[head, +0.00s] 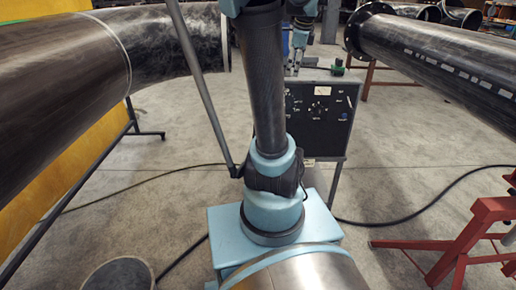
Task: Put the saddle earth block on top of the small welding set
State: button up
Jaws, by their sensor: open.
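The small welding set (320,117) is a dark box with dials and a pale label on its front, standing beyond my arm. A small green piece (338,68), which looks like the saddle earth block, shows at the right part of the set's top and appears to rest there. My gripper (292,71) is open, with its fingers pointing down over the left part of the set's top. It is left of the green piece, apart from it, and nothing shows between the fingers. My arm hides the set's left side.
A large dark pipe (60,90) on a stand fills the left. A flanged pipe (440,50) runs along the upper right. A red stand (465,240) is at the lower right. Black cables (430,208) cross the floor. The floor beside the set is otherwise mostly clear.

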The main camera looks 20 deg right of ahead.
jog(key=s+a+f+n+g, duration=0.1)
jog(key=s+a+f+n, duration=1.9)
jog(key=n, duration=0.4)
jog(key=shift+s+f+n+g, duration=0.3)
jog(key=shift+s+f, duration=0.45)
jog(key=shift+f, duration=0.2)
jog(key=shift+w, duration=0.1)
